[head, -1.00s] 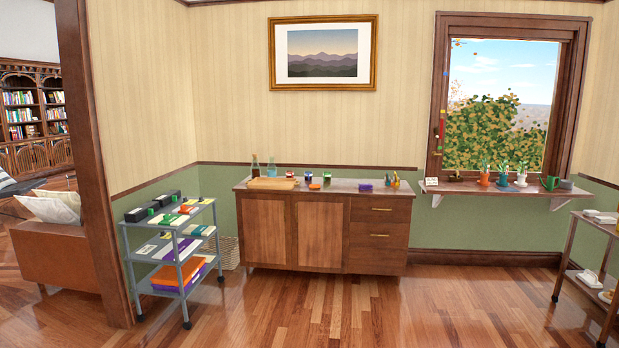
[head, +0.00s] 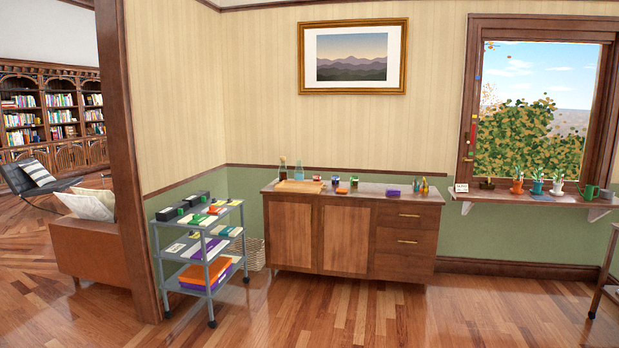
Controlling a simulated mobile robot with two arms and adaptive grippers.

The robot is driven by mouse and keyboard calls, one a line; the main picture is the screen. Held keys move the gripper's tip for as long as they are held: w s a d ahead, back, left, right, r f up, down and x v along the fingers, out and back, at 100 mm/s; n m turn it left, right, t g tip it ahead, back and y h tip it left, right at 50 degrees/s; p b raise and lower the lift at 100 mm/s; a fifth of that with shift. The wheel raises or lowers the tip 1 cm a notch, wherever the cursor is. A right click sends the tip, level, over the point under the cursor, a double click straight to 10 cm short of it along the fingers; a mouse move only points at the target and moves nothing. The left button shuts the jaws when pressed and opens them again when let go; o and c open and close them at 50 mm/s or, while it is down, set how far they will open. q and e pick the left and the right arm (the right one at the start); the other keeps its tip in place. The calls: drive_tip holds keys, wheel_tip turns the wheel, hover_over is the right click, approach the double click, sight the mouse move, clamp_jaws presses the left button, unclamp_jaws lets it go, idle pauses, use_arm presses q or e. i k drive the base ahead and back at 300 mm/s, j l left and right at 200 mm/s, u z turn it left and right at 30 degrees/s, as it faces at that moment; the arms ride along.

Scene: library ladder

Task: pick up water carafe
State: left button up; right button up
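Two small bottle-like vessels stand at the back left of the wooden cabinet's top. One is a clear bluish glass vessel (head: 299,170), which looks like the water carafe. The other is a darker brownish bottle (head: 283,169) just to its left. Neither of my grippers shows in the head view. The cabinet stands well ahead of me, across the floor.
The wooden cabinet (head: 345,238) also bears small jars, an orange item, a purple box (head: 393,194) and a pencil cup. A grey cart (head: 202,262) stands to its left, near a wooden post (head: 127,160). A window shelf (head: 535,198) holds potted plants. The wood floor (head: 330,315) ahead is clear.

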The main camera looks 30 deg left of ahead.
sight(299, 172)
drive_tip(key=i+j+u, duration=0.3)
drive_tip(key=i, duration=0.2)
drive_tip(key=i+j+u, duration=0.3)
drive_tip(key=i, duration=0.2)
drive_tip(key=i+u, duration=0.35)
drive_tip(key=i, duration=2.7)
